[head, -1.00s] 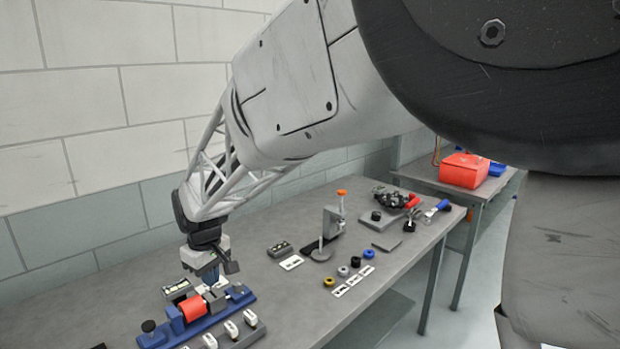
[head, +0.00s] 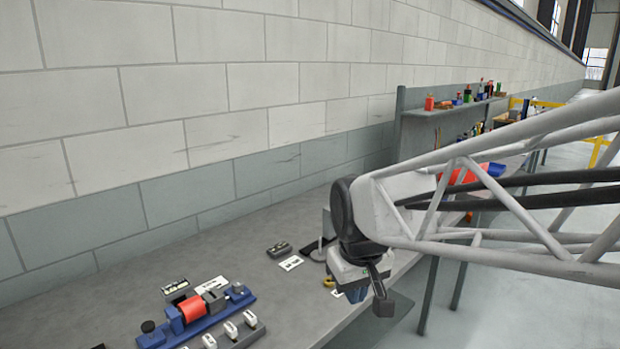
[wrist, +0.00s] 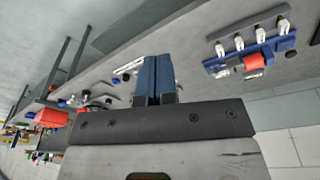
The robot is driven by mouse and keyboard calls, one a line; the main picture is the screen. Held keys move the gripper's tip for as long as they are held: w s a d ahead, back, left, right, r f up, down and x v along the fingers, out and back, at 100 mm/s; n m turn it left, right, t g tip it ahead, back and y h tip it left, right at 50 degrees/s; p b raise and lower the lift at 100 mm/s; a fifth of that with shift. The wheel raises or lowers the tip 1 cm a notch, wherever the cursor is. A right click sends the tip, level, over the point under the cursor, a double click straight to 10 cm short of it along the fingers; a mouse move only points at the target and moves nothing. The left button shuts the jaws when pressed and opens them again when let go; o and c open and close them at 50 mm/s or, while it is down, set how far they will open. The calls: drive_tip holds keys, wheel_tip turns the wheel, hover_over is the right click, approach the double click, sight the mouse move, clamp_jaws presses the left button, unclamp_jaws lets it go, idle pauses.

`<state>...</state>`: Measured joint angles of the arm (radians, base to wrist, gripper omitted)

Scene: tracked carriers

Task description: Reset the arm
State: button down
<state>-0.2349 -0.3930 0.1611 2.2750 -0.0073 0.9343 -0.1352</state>
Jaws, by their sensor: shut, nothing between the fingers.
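My gripper (head: 357,295) hangs over the front part of the grey bench (head: 240,240) in the head view, apart from everything on it. In the wrist view its two blue fingers (wrist: 155,78) are together with nothing between them. A blue fixture (head: 200,317) with a red cylinder (head: 193,308) stands on the bench at the lower left of the head view. The fixture also shows at the upper right of the wrist view (wrist: 228,64).
A rail with several white-topped pieces (head: 232,333) lies in front of the fixture. A small dark box (head: 279,249) and a white card (head: 290,263) lie left of my gripper. My arm hides the bench's right part.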

drive_tip(key=s+d+f+m, duration=0.2)
drive_tip(key=s+d+m, duration=0.2)
drive_tip(key=s+d, duration=0.6)
drive_tip(key=shift+s+d+t, duration=0.35)
drive_tip(key=shift+s+t, duration=0.05)
drive_tip(key=shift+s, duration=1.6)
